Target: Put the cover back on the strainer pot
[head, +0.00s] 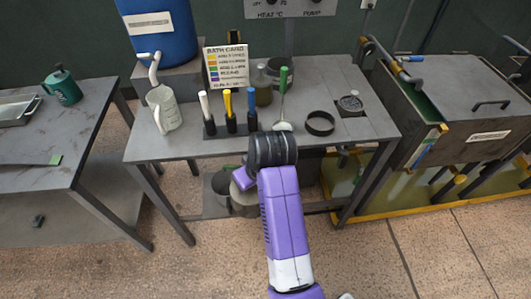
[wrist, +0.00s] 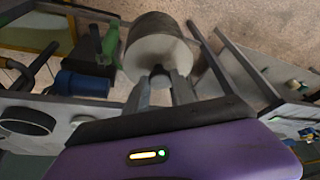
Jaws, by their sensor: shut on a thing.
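My gripper (wrist: 162,84) points down in front of the workbench and is shut on the small knob of a grey drum-shaped piece, which I take as the cover (wrist: 158,50). The cover has a pale flat face and a darker side. In the head view my wrist hides most of it; a pale part (head: 241,183) shows beside the purple wrist. A dark open ring (head: 320,124) lies near the bench's front edge.
The bench (head: 190,145) carries a white pitcher (head: 163,108), a rack of coloured handles (head: 230,125), a green-handled ladle (head: 283,95), a dark pot (head: 263,92) and a card (head: 226,66). A tank (head: 465,120) is at right.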

